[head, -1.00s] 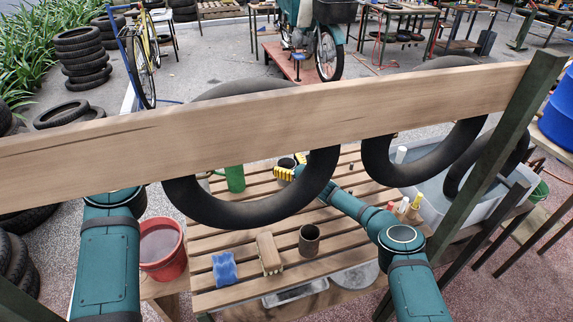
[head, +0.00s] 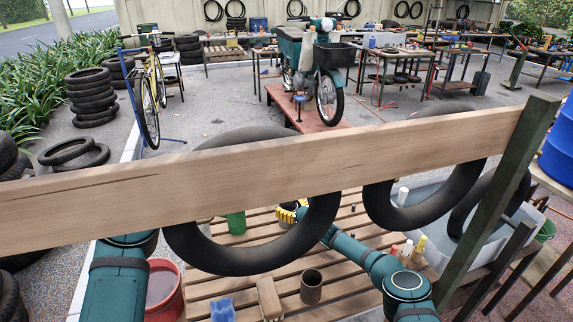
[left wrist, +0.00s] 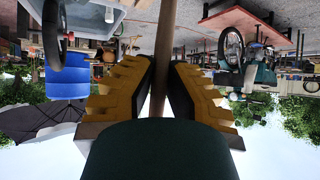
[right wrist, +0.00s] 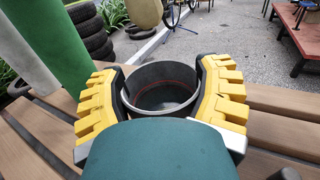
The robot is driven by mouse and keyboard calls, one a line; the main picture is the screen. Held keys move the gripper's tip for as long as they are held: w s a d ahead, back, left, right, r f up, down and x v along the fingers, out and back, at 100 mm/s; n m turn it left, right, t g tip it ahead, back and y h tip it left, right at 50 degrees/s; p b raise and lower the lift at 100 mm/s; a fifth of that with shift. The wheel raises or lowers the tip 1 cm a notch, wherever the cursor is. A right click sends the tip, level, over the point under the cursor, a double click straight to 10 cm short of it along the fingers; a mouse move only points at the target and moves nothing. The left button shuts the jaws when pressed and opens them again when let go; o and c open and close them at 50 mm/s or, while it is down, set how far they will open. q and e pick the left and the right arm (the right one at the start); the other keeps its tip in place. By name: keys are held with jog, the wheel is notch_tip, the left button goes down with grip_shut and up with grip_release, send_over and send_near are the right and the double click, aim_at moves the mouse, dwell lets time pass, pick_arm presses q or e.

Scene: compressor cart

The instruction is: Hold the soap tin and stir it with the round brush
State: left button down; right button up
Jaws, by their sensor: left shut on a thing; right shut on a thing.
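The soap tin (right wrist: 163,88) is a round, open, dark-walled tin with a pale rim. My right gripper (right wrist: 163,98) is shut around it just above the slats. In the head view, this gripper (head: 290,212) shows behind a black tube, its tin mostly hidden. My left gripper (left wrist: 160,75) is shut on a slim wooden handle (left wrist: 163,50), which looks like that of the round brush. The brush's head is out of the left wrist view. In the head view the plank hides my left gripper. A tan rounded thing (right wrist: 145,11) shows beyond the tin; I cannot tell if it is the brush head.
A wooden plank (head: 250,178) crosses in front, with black tubes (head: 180,240) hanging from it. On the slatted table (head: 345,285) stand a green bottle (head: 236,222), a brown can (head: 311,287), a wooden scrubbing brush (head: 268,298) and a blue sponge (head: 222,310). A red bucket (head: 172,304) is left.

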pick_arm(q)
notch_tip(320, 180, down, 9)
dwell(1.0)
jog(key=shift+f, duration=0.15)
jog(key=shift+a, duration=0.1)
